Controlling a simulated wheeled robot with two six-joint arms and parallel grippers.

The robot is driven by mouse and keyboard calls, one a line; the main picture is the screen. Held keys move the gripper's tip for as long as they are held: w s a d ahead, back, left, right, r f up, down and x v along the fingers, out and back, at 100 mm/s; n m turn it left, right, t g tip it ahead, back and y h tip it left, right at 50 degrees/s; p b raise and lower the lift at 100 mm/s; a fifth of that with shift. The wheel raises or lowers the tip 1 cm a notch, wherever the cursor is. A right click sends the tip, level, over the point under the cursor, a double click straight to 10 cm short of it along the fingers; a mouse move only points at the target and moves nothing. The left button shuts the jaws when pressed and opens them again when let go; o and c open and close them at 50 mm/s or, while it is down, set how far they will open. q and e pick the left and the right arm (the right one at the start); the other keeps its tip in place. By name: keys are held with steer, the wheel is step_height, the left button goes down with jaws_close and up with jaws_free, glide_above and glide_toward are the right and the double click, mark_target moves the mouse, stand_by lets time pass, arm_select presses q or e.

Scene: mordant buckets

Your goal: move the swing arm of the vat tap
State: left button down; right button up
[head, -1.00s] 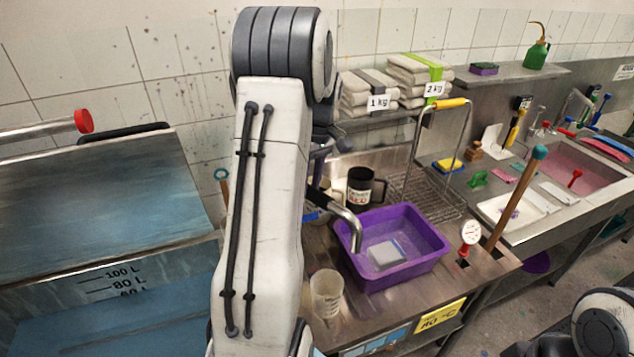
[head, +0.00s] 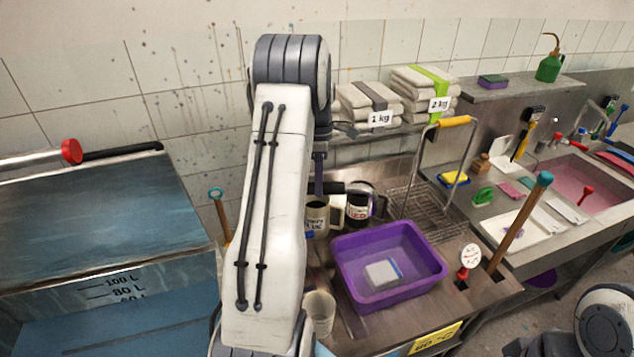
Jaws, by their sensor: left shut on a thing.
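My left arm crosses the middle of the head view, and its forearm hides much of what lies behind it. My left gripper (head: 334,187) shows only as a dark piece beside the wrist, above the mugs. No spout shows over the basin. My right gripper is out of view.
A dark mug (head: 358,207) and a pale mug (head: 316,217) stand behind the basin, near the gripper. A clear beaker (head: 319,312) stands left of the basin. A wire basket with a yellow handle (head: 454,122) is behind right. The vat (head: 85,215) is at left.

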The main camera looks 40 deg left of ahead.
arm_select(q)
steer(key=shift+w+a+n, duration=0.25)
steer(key=shift+a+n, duration=0.05)
steer(key=shift+a, duration=0.05)
stand_by(0.3)
steer(key=shift+c, duration=2.2)
jaws_free()
steer(key=shift+w+r, duration=0.1)
steer(key=shift+r, duration=0.2)
step_height(320, 180, up, 10)
steer(key=w+a+b, duration=0.1)
steer(key=b, duration=0.1)
steer(key=shift+w+a+f, duration=0.15)
